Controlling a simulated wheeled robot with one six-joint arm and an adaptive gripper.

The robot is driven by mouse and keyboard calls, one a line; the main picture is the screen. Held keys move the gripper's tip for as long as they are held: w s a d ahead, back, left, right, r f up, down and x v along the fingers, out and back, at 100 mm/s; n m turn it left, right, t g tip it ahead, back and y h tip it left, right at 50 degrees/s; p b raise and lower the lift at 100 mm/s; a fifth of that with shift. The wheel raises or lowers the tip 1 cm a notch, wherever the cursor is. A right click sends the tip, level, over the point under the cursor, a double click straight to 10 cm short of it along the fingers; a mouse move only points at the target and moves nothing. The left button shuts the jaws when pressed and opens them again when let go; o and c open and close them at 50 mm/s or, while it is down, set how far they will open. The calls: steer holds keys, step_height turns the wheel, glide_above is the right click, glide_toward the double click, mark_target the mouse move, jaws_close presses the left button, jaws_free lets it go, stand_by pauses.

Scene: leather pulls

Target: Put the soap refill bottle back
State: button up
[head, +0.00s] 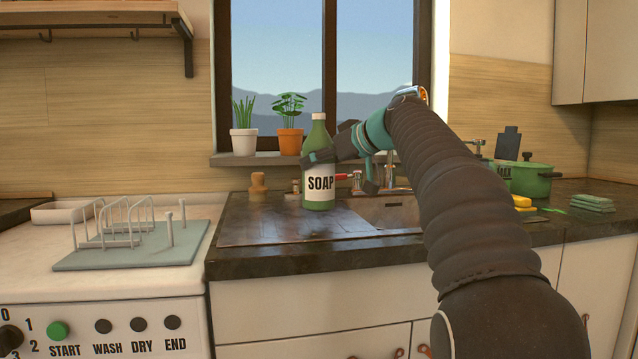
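The soap refill bottle (319,192) is green with a white cap and a white SOAP label. It is upright over the back of the dark worktop, left of the sink. My gripper (320,157) reaches in from the right and has its dark fingers around the bottle's upper body, above the label. It appears shut on the bottle; the far finger is mostly hidden. I cannot tell whether the bottle's base touches the worktop or hangs just above it.
A wooden peg-shaped object (258,186) stands left of the bottle. Two potted plants (244,140) are on the windowsill behind. The sink (390,212) and tap lie right, partly behind my arm. A dish rack (130,240) stands left. The front worktop (290,228) is clear.

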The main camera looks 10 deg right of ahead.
mark_target(331, 172)
steer(key=shift+f+b, duration=1)
steer(key=shift+f, duration=0.5)
steer(key=shift+f, duration=0.1)
steer(key=shift+f, duration=0.15)
steer(key=o, duration=1.7)
steer(key=shift+o, duration=0.2)
steer(key=shift+s+d+r, duration=0.15)
steer(key=shift+r, duration=0.15)
steer(key=v, duration=1.1)
steer(key=shift+s+d, duration=0.2)
